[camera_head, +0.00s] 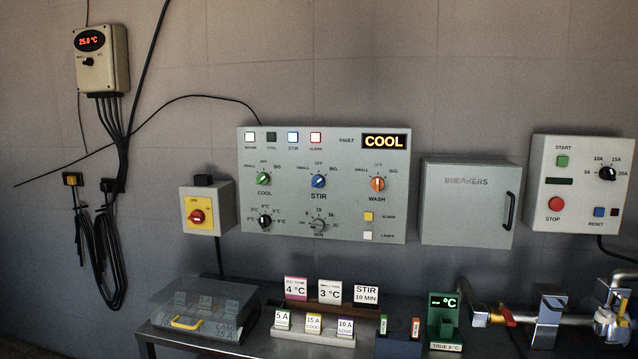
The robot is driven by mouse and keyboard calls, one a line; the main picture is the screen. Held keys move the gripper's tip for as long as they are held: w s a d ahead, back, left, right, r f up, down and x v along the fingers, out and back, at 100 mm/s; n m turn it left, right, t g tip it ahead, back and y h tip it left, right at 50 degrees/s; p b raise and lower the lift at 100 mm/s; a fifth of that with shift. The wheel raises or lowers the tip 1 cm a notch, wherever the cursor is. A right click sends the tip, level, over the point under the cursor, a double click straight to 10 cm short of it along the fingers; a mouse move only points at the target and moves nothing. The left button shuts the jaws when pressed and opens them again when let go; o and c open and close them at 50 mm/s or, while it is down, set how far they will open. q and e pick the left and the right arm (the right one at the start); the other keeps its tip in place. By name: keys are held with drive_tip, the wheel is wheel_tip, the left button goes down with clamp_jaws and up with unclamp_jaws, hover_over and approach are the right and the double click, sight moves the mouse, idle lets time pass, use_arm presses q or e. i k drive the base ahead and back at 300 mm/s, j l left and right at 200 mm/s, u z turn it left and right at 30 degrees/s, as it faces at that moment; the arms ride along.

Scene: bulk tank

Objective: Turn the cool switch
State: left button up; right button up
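The cool switch is a green knob (263,179) at the left of the grey control panel (350,222), above the word COOL. Around it are the marks SMALL, OFF and BIG; its pointer is too small to read surely. The lit display (384,141) at the panel's top right reads COOL. The lamp second from the left in the top row (271,138) looks dark. Neither of my grippers is in view, and nothing covers the green knob.
Blue STIR (318,181) and orange WASH (377,184) knobs sit right of it, a black dial (264,221) below. A clear case (205,307) and card stands occupy the table below.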

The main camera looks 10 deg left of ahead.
sight(263, 178)
drive_tip(key=i+j, duration=0.15)
drive_tip(key=j, duration=0.25)
drive_tip(key=i+j+z, duration=0.1)
drive_tip(key=j, duration=0.35)
drive_tip(key=i+j, duration=0.1)
drive_tip(key=j, duration=0.3)
drive_tip(key=i+j+z, duration=0.1)
drive_tip(key=j, duration=0.35)
drive_tip(key=i+j, duration=0.15)
drive_tip(key=j, duration=0.25)
